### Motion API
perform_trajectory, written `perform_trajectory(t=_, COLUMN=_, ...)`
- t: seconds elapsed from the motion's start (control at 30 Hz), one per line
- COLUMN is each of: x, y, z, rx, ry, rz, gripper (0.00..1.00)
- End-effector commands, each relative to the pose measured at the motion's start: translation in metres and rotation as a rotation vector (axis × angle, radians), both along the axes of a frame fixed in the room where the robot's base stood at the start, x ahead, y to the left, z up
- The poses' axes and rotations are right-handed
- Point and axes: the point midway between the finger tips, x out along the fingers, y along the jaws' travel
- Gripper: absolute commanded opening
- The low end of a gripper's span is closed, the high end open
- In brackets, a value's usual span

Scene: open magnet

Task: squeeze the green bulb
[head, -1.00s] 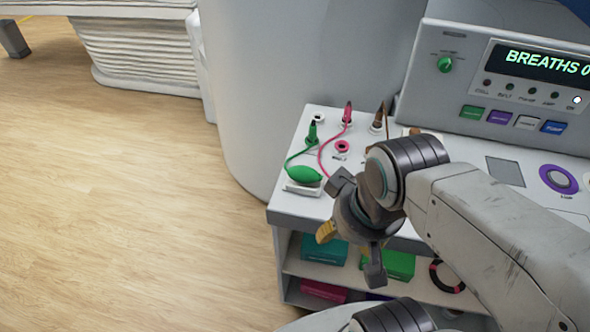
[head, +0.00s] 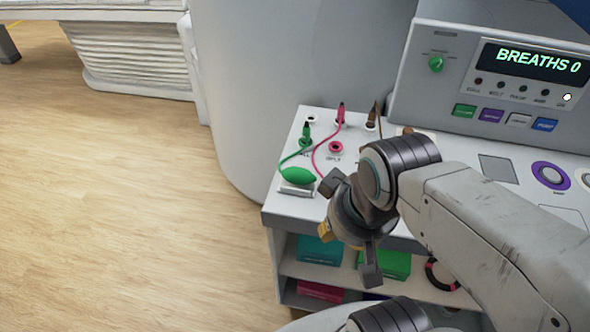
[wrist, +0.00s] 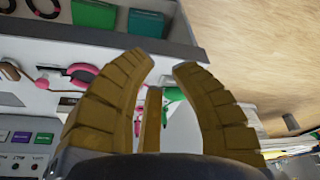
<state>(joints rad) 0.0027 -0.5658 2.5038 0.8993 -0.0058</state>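The green bulb (head: 298,175) lies in a small holder at the left front edge of the white console top (head: 425,175). A green cord runs from it to a green plug (head: 306,130). My gripper (head: 345,228) is just right of the bulb and nearer the camera, in front of the console's front edge, apart from the bulb in the picture. In the wrist view my yellow fingers (wrist: 161,65) are spread with nothing held between them. A green patch (wrist: 174,94), likely the bulb, shows partly hidden behind them.
A display panel (head: 530,62) reads BREATHS 0 above coloured buttons. A pink plug (head: 341,113) with its cord is close to the bulb. The shelf below holds a green box (head: 392,264) and a teal box (head: 318,251). The wood floor (head: 110,220) at left is clear.

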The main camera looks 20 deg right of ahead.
Motion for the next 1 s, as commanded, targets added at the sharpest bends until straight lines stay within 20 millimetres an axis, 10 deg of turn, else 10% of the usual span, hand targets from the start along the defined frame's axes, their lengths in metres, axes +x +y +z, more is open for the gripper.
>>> perform_trajectory(t=0.23, x=0.0000, y=0.0000, z=0.0000, rx=0.000, ry=0.000, rz=0.000, gripper=0.00)
perform_trajectory(t=1.0, x=0.0000, y=0.0000, z=0.0000, rx=0.000, ry=0.000, rz=0.000, gripper=0.00)
